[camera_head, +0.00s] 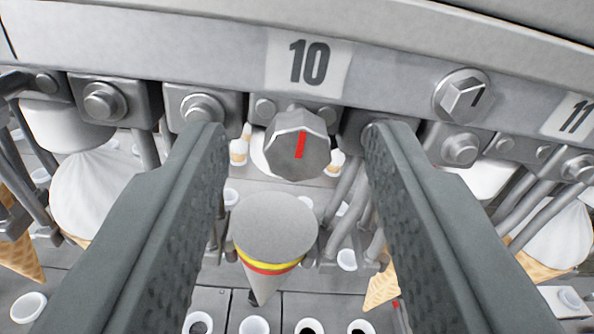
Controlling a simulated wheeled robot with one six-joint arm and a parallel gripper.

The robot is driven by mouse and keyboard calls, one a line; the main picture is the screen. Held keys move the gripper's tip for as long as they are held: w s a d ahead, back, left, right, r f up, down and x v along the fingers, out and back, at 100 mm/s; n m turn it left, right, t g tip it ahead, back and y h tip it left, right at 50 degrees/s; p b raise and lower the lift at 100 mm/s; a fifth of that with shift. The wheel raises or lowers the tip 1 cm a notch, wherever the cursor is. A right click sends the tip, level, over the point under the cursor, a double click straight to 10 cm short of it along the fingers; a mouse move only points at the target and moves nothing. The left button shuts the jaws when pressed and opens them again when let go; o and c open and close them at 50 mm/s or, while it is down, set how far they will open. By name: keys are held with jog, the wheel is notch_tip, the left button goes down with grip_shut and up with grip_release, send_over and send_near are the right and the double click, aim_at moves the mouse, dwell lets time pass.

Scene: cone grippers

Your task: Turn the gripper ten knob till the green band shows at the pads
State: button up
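The gripper ten knob (297,144) is a grey faceted knob with a red pointer mark, just below the label 10 (308,62). The red mark points down, slightly left of straight. My gripper (296,150) is open, with one finger on each side of the knob and a clear gap to both. Below the knob is a grey cone-shaped piece (275,228) with a yellow band (270,262) above a red band (268,270). No green band shows. The pads of gripper ten cannot be made out clearly.
A second knob (462,96) with a dark mark sits on the rail to the right, left of the label 11 (578,117). White-topped cones hang at the left (92,190) and right (556,240). Small white cups (254,325) stand in the deck below.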

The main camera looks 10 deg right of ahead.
jog(key=s, duration=1.7)
jog(key=shift+s+a, duration=0.15)
jog(key=shift+s, duration=0.05)
dwell(0.5)
jog(key=s+f+m, duration=0.1)
jog(key=s+f, duration=3.1)
jog(key=s, duration=0.2)
jog(key=shift+d+f+m+g, duration=0.2)
jog(key=shift+m+g, duration=0.1)
